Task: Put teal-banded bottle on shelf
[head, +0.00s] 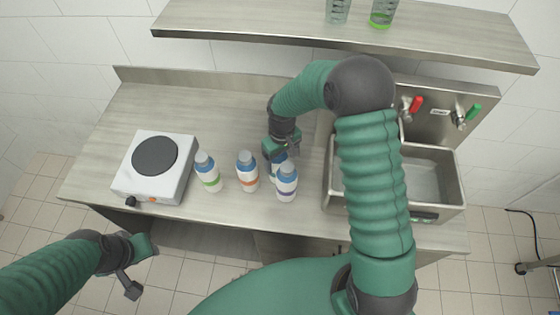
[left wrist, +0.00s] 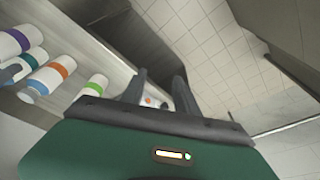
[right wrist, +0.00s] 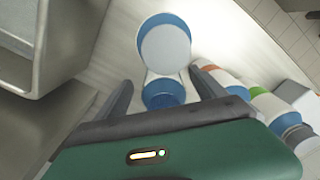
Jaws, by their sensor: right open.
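The teal-banded bottle (left wrist: 32,58) lies between the purple-banded and orange-banded bottles in the left wrist view. In the head view it is mostly hidden behind the purple-banded bottle (head: 287,183) and my right gripper (head: 278,156). My right gripper is open at it; in the right wrist view a blue-capped bottle (right wrist: 163,94) sits between the fingers, and contact cannot be told. My left gripper (head: 143,268) is open and empty, off the counter's front edge. The shelf (head: 270,22) runs along the wall above the counter.
Orange-banded (head: 247,173) and green-banded (head: 208,174) bottles stand left of the purple-banded one. A hot plate (head: 155,168) is further left, and a sink (head: 428,180) is right. Two glasses (head: 337,11) (head: 382,13) stand on the shelf; its left part is clear.

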